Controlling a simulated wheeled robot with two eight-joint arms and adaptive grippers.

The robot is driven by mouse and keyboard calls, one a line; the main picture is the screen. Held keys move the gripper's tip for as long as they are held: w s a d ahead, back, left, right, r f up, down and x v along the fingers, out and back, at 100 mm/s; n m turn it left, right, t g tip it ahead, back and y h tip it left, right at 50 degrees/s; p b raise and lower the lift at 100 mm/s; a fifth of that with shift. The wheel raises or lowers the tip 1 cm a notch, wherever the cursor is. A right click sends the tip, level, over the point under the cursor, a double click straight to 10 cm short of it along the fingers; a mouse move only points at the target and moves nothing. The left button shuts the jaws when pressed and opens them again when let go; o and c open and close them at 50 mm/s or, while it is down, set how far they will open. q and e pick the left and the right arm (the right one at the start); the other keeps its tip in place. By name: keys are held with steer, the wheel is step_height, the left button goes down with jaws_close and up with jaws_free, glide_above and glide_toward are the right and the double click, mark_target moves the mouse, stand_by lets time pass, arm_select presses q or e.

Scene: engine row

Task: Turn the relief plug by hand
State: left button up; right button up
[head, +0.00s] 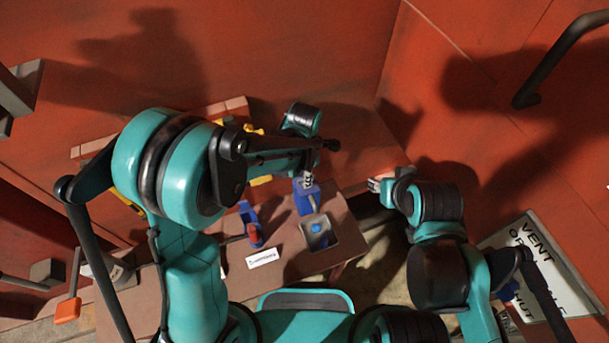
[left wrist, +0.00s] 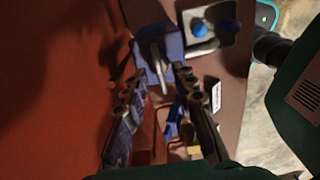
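A blue block (head: 307,198) stands on the brown bench, with a small metal part at its top. In the left wrist view the blue block (left wrist: 156,38) carries a grey metal bar (left wrist: 155,68), which may be the relief plug; I cannot be sure. My left gripper (left wrist: 159,78) is open, with one finger on each side of the bar; whether either touches it is unclear.
A square grey tray (head: 333,244) with a blue knob (head: 317,228) is in front of the block. A blue-and-red part (head: 252,226) and a white label (head: 262,258) lie left of it. A red wall (head: 330,45) rises behind. A vent sign (head: 540,270) is at right.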

arm_select(q)
steer(key=shift+s, duration=0.1)
jaws_close()
